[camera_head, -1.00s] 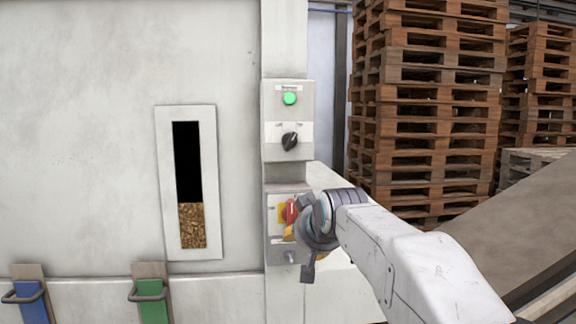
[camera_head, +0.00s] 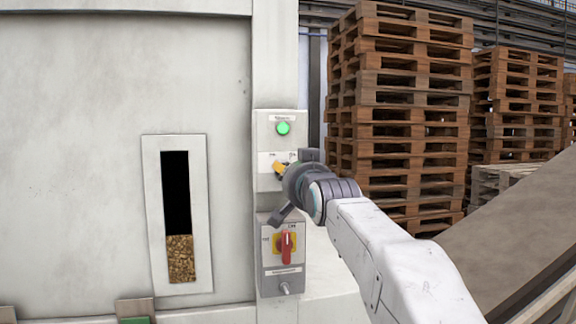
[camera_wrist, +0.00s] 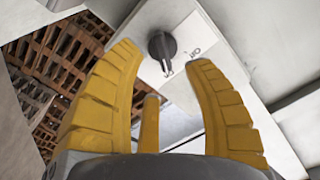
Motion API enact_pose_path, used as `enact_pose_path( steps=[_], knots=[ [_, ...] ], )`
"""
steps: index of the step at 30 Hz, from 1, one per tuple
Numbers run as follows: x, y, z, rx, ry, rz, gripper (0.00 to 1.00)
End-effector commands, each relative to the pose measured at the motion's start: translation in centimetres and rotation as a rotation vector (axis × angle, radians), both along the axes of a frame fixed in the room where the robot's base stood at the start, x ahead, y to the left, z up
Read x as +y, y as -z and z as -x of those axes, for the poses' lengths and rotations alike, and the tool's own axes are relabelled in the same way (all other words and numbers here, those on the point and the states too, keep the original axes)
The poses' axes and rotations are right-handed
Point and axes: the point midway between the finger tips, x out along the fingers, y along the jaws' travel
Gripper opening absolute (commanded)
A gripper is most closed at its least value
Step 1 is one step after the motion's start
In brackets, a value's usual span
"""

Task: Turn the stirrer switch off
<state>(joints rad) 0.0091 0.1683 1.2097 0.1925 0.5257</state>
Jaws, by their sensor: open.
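The upper grey control box (camera_head: 262,150) has a lit green lamp (camera_head: 283,128) and a black rotary switch below it. In the head view that switch is hidden behind my gripper (camera_head: 280,168). In the wrist view the black switch knob (camera_wrist: 161,46) sits on its pale plate, just beyond and between my yellow fingertips. My gripper (camera_wrist: 167,55) is open, with the fingers spread and nothing between them. I cannot tell whether a finger touches the knob. The lettering by the knob is too small to read surely.
A lower box (camera_head: 267,285) carries a red handle (camera_head: 286,246) on a yellow plate, just below my gripper. A sight window (camera_head: 202,215) with pellets is in the wall at left. Stacked pallets (camera_head: 400,120) stand at right behind my arm.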

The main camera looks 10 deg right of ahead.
Motion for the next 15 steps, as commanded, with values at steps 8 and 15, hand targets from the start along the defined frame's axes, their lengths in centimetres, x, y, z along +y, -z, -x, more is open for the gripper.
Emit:
enact_pose_path(
  steps=[8,15],
  knots=[
    [0.0,-0.4,-2.8,0.002,0.000,0.001,0.46],
    [0.0,-0.3,-4.3,0.002,-0.001,0.001,0.46]
  ],
)
